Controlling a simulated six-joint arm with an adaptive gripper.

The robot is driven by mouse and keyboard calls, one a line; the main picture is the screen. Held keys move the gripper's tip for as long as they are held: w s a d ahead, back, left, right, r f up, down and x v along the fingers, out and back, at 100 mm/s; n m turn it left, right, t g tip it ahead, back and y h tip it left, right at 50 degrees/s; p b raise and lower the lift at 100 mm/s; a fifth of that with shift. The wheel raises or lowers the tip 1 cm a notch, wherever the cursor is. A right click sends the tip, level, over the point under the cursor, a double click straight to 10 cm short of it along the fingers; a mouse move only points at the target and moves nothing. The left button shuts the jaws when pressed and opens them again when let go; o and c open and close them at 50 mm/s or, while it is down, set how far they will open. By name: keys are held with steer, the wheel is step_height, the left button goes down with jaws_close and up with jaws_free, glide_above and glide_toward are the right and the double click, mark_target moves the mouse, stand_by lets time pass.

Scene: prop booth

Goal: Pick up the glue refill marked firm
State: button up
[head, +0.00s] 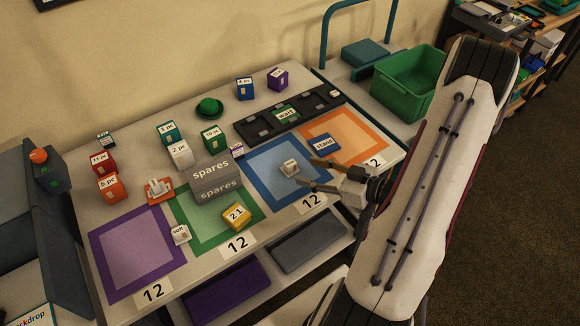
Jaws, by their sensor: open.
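No label reading "firm" is legible in the head view. A small pale block (180,235) at the front edge of the green-framed square has a label that seems to read "soft". Another small pale piece (289,168) lies inside the blue-framed square, with no label I can read. My gripper (313,174) is open, its fingers pointing left just right of that pale piece, apart from it in the picture. Its exact height above the table I cannot tell. A grey box marked "spares" (216,190) stands left of the blue square and may hide things behind it.
A blue block marked "stand" (325,143) lies close behind my gripper. A yellow block marked "21" (237,216) stands in front of the spares box. A black rack (262,132) and several small boxes line the back. The purple-framed square (137,252) is clear inside.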

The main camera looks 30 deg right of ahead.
mark_target(294, 166)
steer(key=shift+x, duration=1.25)
steer(key=shift+w+a, duration=0.1)
steer(key=shift+x, duration=2.45)
steer(key=shift+r, duration=0.15)
steer(key=c, duration=1.1)
